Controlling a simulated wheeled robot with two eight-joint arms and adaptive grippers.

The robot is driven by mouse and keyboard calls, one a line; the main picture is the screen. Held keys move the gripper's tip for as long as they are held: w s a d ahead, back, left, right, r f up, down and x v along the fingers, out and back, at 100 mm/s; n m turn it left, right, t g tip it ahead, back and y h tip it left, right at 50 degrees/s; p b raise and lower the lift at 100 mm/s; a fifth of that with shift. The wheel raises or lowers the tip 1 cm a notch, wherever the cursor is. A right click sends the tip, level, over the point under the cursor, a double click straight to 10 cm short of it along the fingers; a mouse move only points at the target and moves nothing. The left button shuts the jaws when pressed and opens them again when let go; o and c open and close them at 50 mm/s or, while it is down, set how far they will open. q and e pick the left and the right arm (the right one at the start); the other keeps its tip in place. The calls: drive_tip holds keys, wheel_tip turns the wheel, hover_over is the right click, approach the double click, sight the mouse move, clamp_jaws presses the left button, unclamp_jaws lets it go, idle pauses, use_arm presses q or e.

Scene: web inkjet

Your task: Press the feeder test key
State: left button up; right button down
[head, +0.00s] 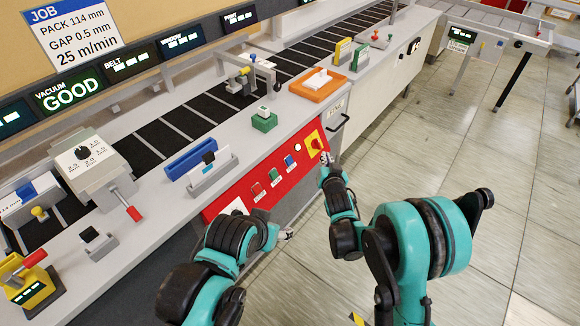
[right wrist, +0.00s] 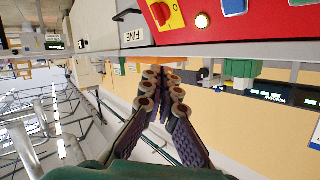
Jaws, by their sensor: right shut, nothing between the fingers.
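The red control panel (head: 262,186) on the counter's front carries a red button (head: 257,190), a green button (head: 274,175), a blue button (head: 290,162), a pale round lamp (head: 298,147) and a red knob on a yellow plate (head: 314,143). Their labels are too small to read, so I cannot tell which is the feeder test key. My right gripper (head: 325,162) is shut and empty, just in front of the panel's right end. In the right wrist view its fingers (right wrist: 163,80) are together, apart from the panel (right wrist: 240,22). My left gripper (head: 286,234) is small below the panel; its fingers are unclear.
On the counter stand a green block with a white top (head: 264,120), an orange tray (head: 318,90), a blue holder (head: 190,160) and a grey dial box (head: 88,160). A dark conveyor (head: 205,115) runs behind them. The tiled floor (head: 460,170) at right is open.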

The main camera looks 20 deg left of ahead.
sight(292, 158)
drive_tip(key=shift+y, duration=0.5)
drive_tip(key=a+f, duration=0.4)
drive_tip(key=shift+s+f, duration=0.15)
drive_tip(key=w+a+f, duration=0.2)
drive_tip(key=a+f, duration=0.2)
drive_tip(key=a, duration=0.3)
drive_tip(key=shift+w+b, duration=0.35)
drive_tip(key=shift+b, duration=0.05)
drive_tip(key=shift+a+f, duration=0.15)
idle(0.7)
drive_tip(key=shift+w+a+f, duration=0.15)
drive_tip(key=shift+a, duration=0.1)
drive_tip(key=shift+w+a+f, duration=0.1)
drive_tip(key=shift+a+f, duration=0.1)
drive_tip(key=shift+a, duration=0.15)
idle(0.7)
drive_tip(key=shift+d, duration=0.1)
drive_tip(key=shift+s+d+r, duration=0.25)
drive_tip(key=shift+d+r, duration=0.15)
drive_tip(key=shift+d, duration=0.2)
